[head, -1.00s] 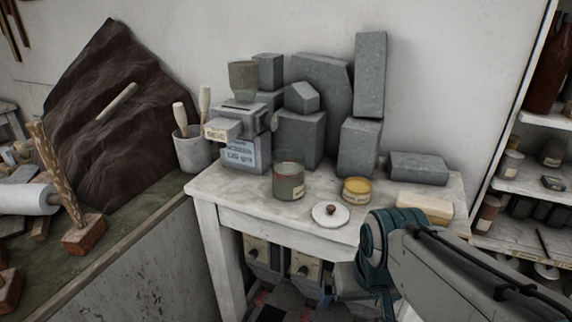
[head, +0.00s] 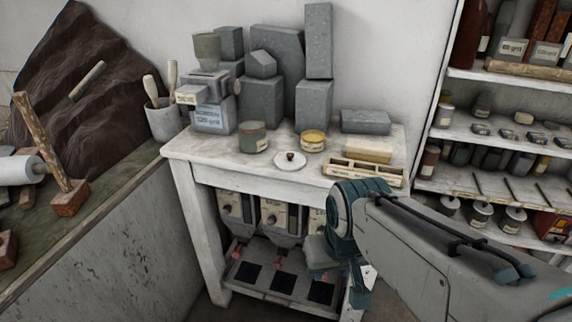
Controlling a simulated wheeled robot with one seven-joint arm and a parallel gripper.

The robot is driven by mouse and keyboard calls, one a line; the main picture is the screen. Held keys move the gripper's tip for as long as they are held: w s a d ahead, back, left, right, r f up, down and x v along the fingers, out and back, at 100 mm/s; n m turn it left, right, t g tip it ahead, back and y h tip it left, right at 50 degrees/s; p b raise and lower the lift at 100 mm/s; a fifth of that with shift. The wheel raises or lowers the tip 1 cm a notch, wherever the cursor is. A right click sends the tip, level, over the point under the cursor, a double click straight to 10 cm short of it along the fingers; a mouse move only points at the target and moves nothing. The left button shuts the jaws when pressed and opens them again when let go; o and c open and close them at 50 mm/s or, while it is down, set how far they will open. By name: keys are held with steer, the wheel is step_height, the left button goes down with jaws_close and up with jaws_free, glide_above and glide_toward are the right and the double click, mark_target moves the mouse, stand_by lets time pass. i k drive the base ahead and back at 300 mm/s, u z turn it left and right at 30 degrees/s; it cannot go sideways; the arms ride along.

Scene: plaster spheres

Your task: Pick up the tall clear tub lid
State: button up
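I cannot tell for sure which tub the lid belongs to. My arm reaches in from the lower right and bends in front of the table's front edge. Its end points down and away, and I cannot make out any gripper fingers. Nothing touches the lid.
Grey stone blocks (head: 262,100) and a dispenser (head: 210,112) stand at the back of the table. A yellowish block (head: 367,151) and a slotted wooden tray (head: 363,171) lie to the right. Shelves (head: 500,135) stand at the right. A mallet (head: 70,198) stands on the left bench.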

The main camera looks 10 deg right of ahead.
mark_target(290, 161)
steer(key=u, duration=0.5)
steer(key=i, duration=0.9)
steer(key=z, duration=0.25)
